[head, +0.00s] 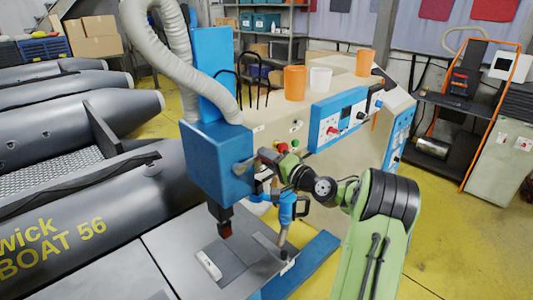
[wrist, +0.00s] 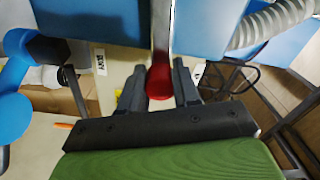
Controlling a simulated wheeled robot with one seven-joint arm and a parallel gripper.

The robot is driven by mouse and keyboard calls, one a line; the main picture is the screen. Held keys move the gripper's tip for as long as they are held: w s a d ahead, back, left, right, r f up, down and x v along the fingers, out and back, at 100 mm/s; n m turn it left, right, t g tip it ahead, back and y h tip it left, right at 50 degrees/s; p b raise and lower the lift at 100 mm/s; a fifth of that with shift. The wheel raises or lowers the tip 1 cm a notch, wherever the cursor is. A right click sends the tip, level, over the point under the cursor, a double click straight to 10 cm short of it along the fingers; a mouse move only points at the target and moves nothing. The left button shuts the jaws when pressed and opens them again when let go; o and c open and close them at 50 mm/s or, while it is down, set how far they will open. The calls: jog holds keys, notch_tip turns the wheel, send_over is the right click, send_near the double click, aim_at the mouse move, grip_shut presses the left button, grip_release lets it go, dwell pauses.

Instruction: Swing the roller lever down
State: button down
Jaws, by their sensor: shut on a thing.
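The roller lever shows in the wrist view as a pale metal rod (wrist: 162,35) ending in a red knob (wrist: 160,82). The knob sits between the two dark fingers of my gripper (wrist: 158,74), which is shut on it. In the head view my gripper (head: 268,163) is at the right side of the blue machine head (head: 215,160). The lever is mostly hidden there behind the gripper and wrist.
A beige machine body with a blue control panel (head: 340,117) stands behind my arm, with orange cups (head: 294,82) on top. A grey work table (head: 170,255) lies below the head. Grey inflatable boats (head: 70,110) fill the left.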

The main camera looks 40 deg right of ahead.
notch_tip(320, 180, down, 7)
jog(key=a+m+p, duration=0.1)
jog(key=m, duration=0.7)
jog(key=shift+s+a+r+m, duration=0.15)
jog(key=shift+a+r+m, duration=0.05)
jog(key=shift+a+m, duration=0.1)
jog(key=c, duration=0.8)
grip_release()
jog(key=shift+r, duration=0.1)
jog(key=s+d+b, duration=0.2)
jog(key=s+b, duration=0.1)
jog(key=s, duration=1.2)
jog(key=shift+s, duration=0.3)
